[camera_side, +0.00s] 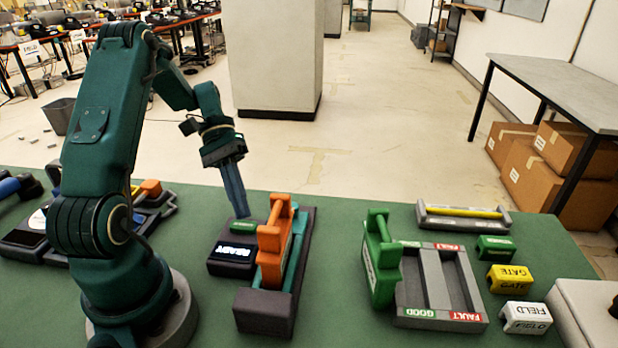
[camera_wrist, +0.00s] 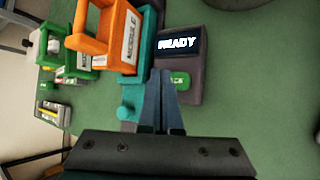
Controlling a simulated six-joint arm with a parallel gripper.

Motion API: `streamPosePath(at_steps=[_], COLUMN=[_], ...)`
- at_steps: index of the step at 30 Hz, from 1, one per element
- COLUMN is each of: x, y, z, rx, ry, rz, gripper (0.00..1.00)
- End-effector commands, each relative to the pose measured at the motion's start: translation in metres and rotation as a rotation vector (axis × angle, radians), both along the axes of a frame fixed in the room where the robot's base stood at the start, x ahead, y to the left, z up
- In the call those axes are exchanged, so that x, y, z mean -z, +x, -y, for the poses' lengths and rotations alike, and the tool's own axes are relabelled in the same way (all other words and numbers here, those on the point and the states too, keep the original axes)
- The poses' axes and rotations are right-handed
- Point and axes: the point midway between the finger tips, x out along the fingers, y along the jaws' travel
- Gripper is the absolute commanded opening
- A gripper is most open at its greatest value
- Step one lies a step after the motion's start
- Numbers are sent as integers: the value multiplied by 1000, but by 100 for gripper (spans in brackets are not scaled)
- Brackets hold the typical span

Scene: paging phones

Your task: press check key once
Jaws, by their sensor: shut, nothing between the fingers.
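The check key appears to be the green key (camera_side: 245,227) on a dark console (camera_side: 222,266); its label is too small to read in the side view. In the wrist view, the green key (camera_wrist: 181,80) sits below the lit display (camera_wrist: 178,42) reading READY. My gripper (camera_side: 243,214) is shut and empty, pointing down by the key's far edge. In the wrist view, the fingertips (camera_wrist: 160,74) appear just left of the key and may hide its left edge. I cannot tell whether they touch it.
An orange handled module (camera_side: 272,243) stands in a teal and dark cradle beside the console. A green handled module (camera_side: 381,262) stands by a grey tray (camera_side: 402,316) marked GOOD and FAULT. Yellow GATE (camera_side: 510,279) and white FIELD (camera_side: 526,318) blocks lie farther right.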

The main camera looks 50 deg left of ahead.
Motion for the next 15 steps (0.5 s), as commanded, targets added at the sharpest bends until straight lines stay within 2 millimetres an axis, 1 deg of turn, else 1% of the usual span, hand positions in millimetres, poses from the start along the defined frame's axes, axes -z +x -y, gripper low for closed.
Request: streamPosePath(at_steps=[9,15], x=[8,8], y=[0,0], z=[0,0], rx=[0,0], ry=[-1,0], rz=[0,0], gripper=[0,0])
